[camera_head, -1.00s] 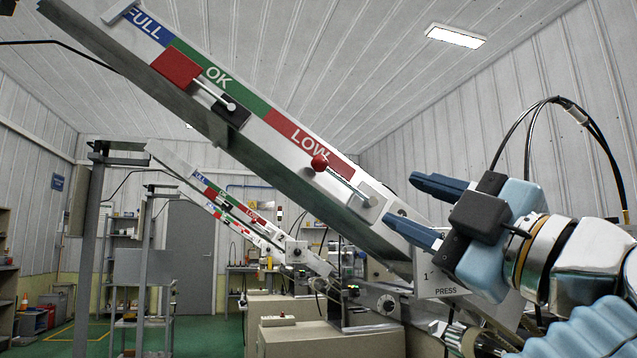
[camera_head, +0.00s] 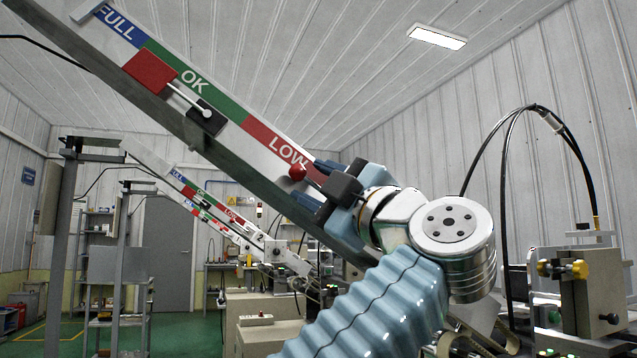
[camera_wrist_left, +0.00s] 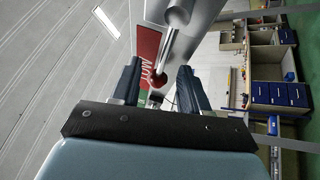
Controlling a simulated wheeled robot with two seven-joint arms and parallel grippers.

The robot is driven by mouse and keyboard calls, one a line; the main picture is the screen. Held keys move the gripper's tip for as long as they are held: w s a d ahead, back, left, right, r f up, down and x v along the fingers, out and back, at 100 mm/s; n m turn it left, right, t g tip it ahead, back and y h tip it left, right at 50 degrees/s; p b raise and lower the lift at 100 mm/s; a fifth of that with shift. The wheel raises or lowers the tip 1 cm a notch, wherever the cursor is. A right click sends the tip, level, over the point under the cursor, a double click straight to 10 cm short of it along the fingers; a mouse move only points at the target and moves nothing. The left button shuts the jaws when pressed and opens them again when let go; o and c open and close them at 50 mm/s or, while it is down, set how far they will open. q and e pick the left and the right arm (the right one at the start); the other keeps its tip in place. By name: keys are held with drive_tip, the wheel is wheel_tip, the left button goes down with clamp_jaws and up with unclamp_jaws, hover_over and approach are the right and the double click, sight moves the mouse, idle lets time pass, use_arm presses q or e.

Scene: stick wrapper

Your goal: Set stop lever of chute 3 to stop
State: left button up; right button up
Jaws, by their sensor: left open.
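The nearest chute (camera_head: 222,128) slopes down from upper left to lower right, with FULL, OK and LOW bands. Its stop lever has a red ball knob (camera_head: 297,172), just below the word LOW. My left gripper (camera_head: 305,181) is open at this lever. In the left wrist view the knob (camera_wrist_left: 158,80) appears between the fingertips of the gripper (camera_wrist_left: 158,68), and I cannot tell whether they touch it. The lever rod (camera_wrist_left: 171,47) shows above the knob there. My gripper hides the lever's base in the head view. No number is readable on this chute now. My right gripper is out of view.
Further chutes (camera_head: 205,203) with similar bands stand behind at left, one marked 2. A grey post and shelf (camera_head: 60,205) stand at far left. A machine with yellow knobs (camera_head: 580,269) stands at right. Green floor shows at lower left.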

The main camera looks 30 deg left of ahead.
use_arm(q)
clamp_jaws()
idle(0.6)
